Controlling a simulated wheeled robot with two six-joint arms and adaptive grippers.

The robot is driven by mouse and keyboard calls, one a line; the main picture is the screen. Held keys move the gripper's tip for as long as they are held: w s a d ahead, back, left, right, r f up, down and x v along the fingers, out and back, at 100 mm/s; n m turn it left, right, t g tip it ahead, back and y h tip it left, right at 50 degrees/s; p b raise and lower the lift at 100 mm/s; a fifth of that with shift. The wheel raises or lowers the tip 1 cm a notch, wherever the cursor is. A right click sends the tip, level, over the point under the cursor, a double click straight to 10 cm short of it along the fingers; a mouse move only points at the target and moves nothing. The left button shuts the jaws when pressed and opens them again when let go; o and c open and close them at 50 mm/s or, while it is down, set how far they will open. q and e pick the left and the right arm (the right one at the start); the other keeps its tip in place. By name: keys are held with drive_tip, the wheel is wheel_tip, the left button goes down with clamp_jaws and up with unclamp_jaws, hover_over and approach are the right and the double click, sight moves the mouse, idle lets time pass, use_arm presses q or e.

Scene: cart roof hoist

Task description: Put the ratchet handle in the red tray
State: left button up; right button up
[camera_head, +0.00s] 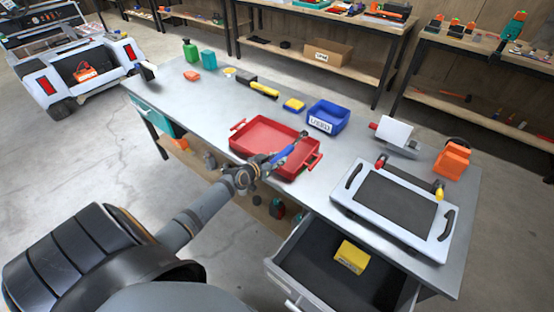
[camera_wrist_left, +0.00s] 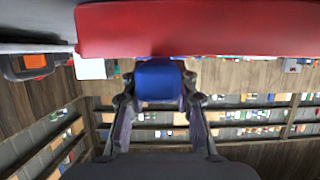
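The ratchet handle (camera_head: 285,153) has a blue grip and a dark end. In the left wrist view, the handle's blue part (camera_wrist_left: 158,82) is between the fingers (camera_wrist_left: 158,104), and the tray's red side (camera_wrist_left: 200,28) spans the top. My right gripper is not in view.
A blue bin (camera_head: 327,116) stands behind the tray. A yellow-and-black tool (camera_head: 263,89) lies farther back. To the right is a grey framed panel (camera_head: 394,207). An open drawer (camera_head: 312,262) below the front edge holds a yellow box (camera_head: 351,256).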

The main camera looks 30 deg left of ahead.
use_arm(q)
drive_tip(key=o, duration=0.4)
drive_tip(key=shift+r+p, duration=0.9)
drive_tip(key=shift+p, duration=0.05)
drive_tip(key=p+v, duration=0.5)
drive_tip(key=v, duration=0.6)
drive_tip(key=shift+s+p, duration=0.4)
drive_tip(key=shift+s, duration=0.05)
drive_tip(key=shift+a+f, duration=0.1)
